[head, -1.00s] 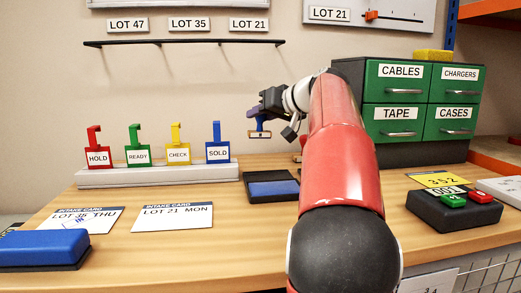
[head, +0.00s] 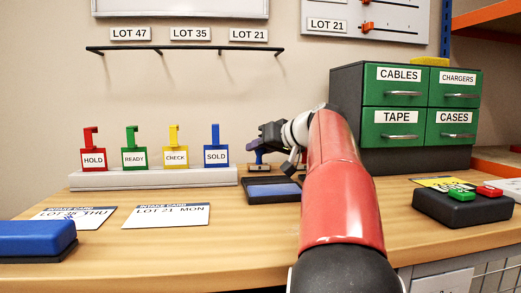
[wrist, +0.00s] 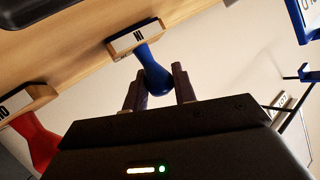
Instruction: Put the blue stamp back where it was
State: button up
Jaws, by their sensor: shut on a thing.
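My gripper (wrist: 158,88) is shut on the blue stamp (wrist: 152,72), with a finger on either side of its blue handle. The stamp's wooden base carries a label reading IN. In the head view my gripper (head: 268,140) is at the back of the table, and the blue stamp (head: 258,157) hangs below it, base down, just behind the ink pad (head: 272,190). I cannot tell whether its base touches the table. A red stamp (wrist: 35,138) stands to one side in the wrist view, apart from my gripper; its label is partly cut off.
A pale rack (head: 150,179) with red, green, yellow and blue tags stands left of the stamp. The green drawer cabinet (head: 400,100) is to the right. Two intake cards (head: 166,215), a blue-topped block (head: 35,238) and a dark button box (head: 462,208) lie nearer.

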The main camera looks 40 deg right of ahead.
jog(key=o, duration=0.8)
jog(key=v, duration=0.7)
jog(key=shift+s+d+r, duration=0.2)
jog(key=shift+s+r, duration=0.05)
jog(key=shift+s, duration=0.1)
